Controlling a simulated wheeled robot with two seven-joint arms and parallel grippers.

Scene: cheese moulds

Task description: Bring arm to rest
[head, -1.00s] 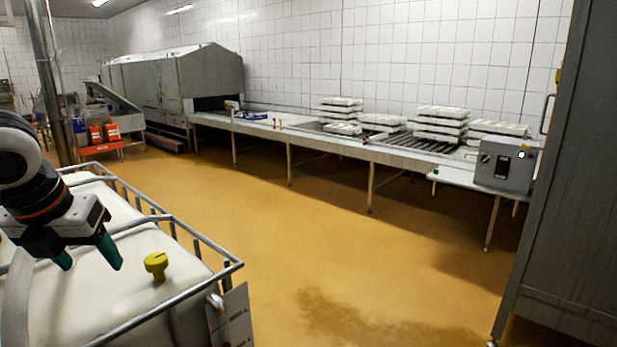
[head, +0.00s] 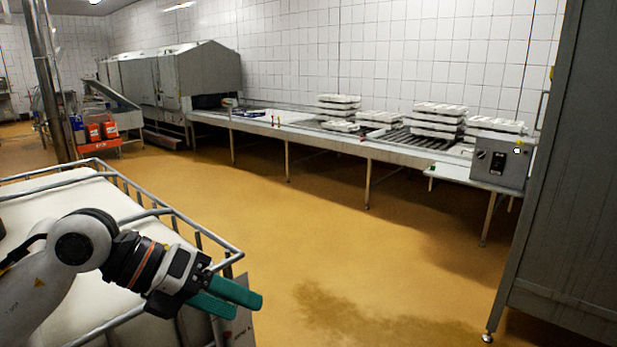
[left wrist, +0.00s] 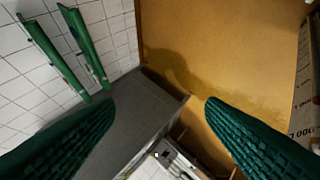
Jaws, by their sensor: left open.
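My left gripper (head: 232,296) has green fingers and is at the lower left of the head view, in front of the near corner of the white tank's rail. In the left wrist view its two fingers (left wrist: 158,118) stand wide apart with nothing between them. Past them are the brown floor, a grey cabinet and white wall tiles. My right gripper is in neither view.
A white tank (head: 110,205) with a metal rail (head: 205,232) lies under and beside my left arm. A long conveyor table (head: 330,133) with stacked white moulds (head: 437,120) runs along the wall. A tall grey cabinet (head: 570,180) stands at right. The middle floor (head: 330,230) is clear.

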